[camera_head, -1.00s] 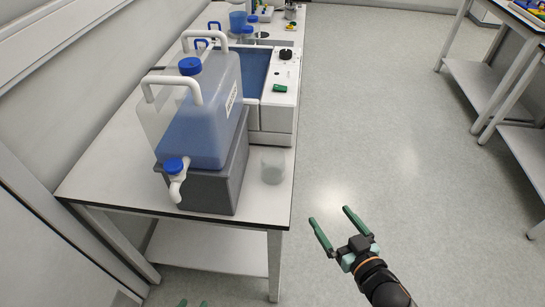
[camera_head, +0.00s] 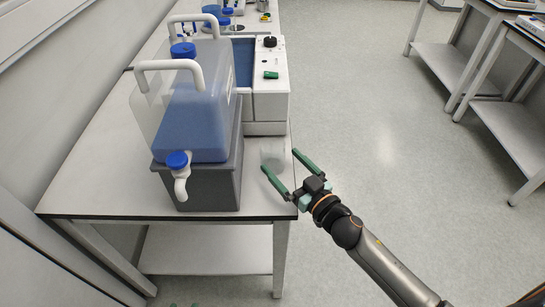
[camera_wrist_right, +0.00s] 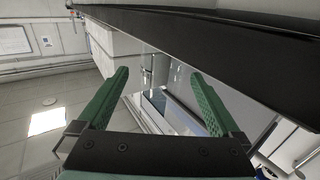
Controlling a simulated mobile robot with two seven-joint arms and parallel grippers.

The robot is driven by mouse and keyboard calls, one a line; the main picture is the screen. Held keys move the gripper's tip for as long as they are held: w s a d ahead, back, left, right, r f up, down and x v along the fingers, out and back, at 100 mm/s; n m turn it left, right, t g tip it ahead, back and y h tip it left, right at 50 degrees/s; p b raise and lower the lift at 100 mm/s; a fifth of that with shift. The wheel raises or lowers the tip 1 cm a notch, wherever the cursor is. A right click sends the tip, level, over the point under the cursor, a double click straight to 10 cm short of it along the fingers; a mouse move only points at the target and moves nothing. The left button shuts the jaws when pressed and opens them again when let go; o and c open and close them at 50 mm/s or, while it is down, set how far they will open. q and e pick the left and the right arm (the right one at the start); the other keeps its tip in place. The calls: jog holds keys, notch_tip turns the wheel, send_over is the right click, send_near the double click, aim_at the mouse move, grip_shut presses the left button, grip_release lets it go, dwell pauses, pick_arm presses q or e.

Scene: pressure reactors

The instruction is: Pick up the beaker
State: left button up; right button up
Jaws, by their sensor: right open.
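The beaker (camera_head: 273,153) is a clear, faint cylinder on the table near its right front edge, just right of the grey block under the jug. My right gripper (camera_head: 280,159) is open, with green fingers pointing at the beaker; in the head view the beaker shows between the fingertips. In the right wrist view a clear glass-like shape (camera_wrist_right: 154,68) shows between the open fingers, probably the beaker. I cannot tell whether either finger touches it. Only green tips of my left gripper (camera_head: 184,305) show at the bottom edge of the head view.
A large jug (camera_head: 195,120) with blue liquid and a white tap stands on a grey block (camera_head: 212,187) left of the beaker. A white device (camera_head: 268,95) with a black knob stands behind it. The table's (camera_head: 110,185) right edge is close; open floor lies beyond.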

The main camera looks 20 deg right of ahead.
aim_at(266, 146)
jog(key=x, duration=0.5)
jog(key=shift+a, duration=0.25)
jog(key=shift+r, duration=0.15)
jog(key=c, duration=1.4)
